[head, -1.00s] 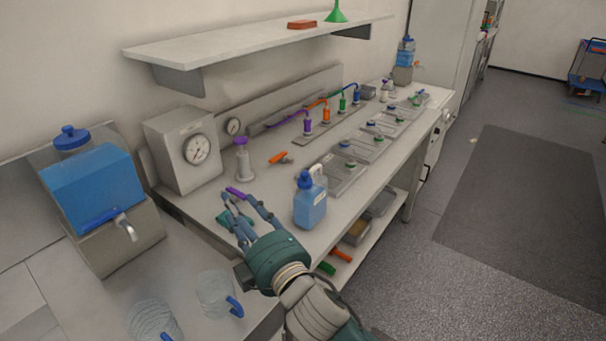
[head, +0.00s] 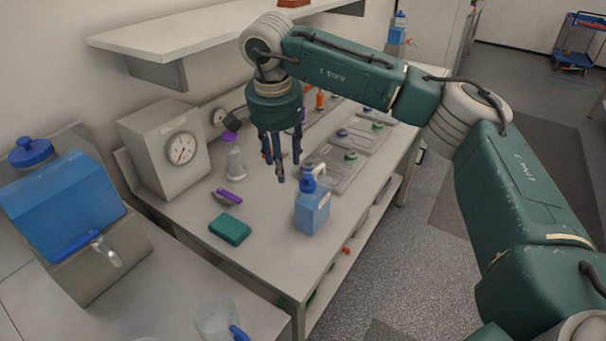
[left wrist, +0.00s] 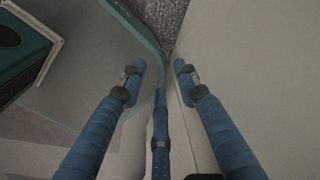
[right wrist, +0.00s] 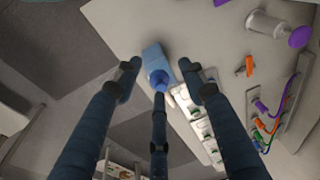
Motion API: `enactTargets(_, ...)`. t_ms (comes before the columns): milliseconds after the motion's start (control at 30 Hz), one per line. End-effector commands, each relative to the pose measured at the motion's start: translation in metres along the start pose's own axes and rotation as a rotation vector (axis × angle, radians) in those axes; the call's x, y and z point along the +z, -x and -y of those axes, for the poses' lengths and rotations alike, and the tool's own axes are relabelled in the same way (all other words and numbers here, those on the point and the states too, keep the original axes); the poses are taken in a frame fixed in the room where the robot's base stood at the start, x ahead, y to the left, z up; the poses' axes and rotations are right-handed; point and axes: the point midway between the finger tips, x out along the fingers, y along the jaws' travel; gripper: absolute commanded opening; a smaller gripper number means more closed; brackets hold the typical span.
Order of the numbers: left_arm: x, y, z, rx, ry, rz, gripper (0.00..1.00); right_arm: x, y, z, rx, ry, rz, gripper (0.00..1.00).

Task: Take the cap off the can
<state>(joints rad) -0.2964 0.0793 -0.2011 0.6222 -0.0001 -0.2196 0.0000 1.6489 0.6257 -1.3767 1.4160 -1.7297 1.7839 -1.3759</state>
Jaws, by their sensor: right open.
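The can is a blue translucent jug (head: 312,212) with a pale handle and a label, standing upright on the bench. Its blue cap (head: 307,184) is on its neck. My right gripper (head: 281,172) points down above the bench, just behind and left of the can, and is open and empty. In the right wrist view the can (right wrist: 151,57) and its cap (right wrist: 159,79) show between the spread fingers (right wrist: 165,80). My left gripper (left wrist: 158,75) shows only in its own wrist view, fingers apart with nothing between them.
A green sponge-like block (head: 230,229) and a purple-handled tool (head: 229,196) lie left of the can. A purple-capped bottle (head: 234,160) stands by the gauge box (head: 165,150). Trays (head: 338,168) with small vials lie behind the can. A blue tank (head: 62,205) with a tap is at left.

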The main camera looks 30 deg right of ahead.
Motion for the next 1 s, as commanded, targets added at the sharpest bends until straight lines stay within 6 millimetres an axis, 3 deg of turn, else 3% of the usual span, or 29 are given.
enactTargets(33,0.001,0.000,0.000,0.000,0.000,0.002,0.31,-0.018,0.010,-0.009,0.027,-0.009,-0.044,0.41)
enactTargets(100,0.002,0.000,0.000,0.000,0.001,0.002,0.31,-0.034,0.016,-0.019,0.059,-0.017,-0.083,0.41)
enactTargets(200,0.004,0.004,-0.001,0.001,0.001,0.006,0.31,-0.044,0.013,-0.026,0.082,-0.022,-0.104,0.41)
enactTargets(433,0.009,0.017,-0.001,0.002,0.001,0.016,0.31,-0.047,-0.022,-0.029,0.082,-0.021,-0.104,0.41)
enactTargets(600,0.008,0.021,-0.001,0.001,0.002,0.015,0.31,-0.049,-0.035,-0.029,0.080,-0.020,-0.103,0.41)
enactTargets(833,0.003,0.048,0.000,0.001,0.002,0.010,0.31,-0.058,-0.061,-0.029,0.083,-0.021,-0.102,0.41)
enactTargets(1000,-0.001,0.052,0.000,0.000,0.002,0.005,0.31,-0.059,-0.082,-0.030,0.079,-0.021,-0.102,0.41)
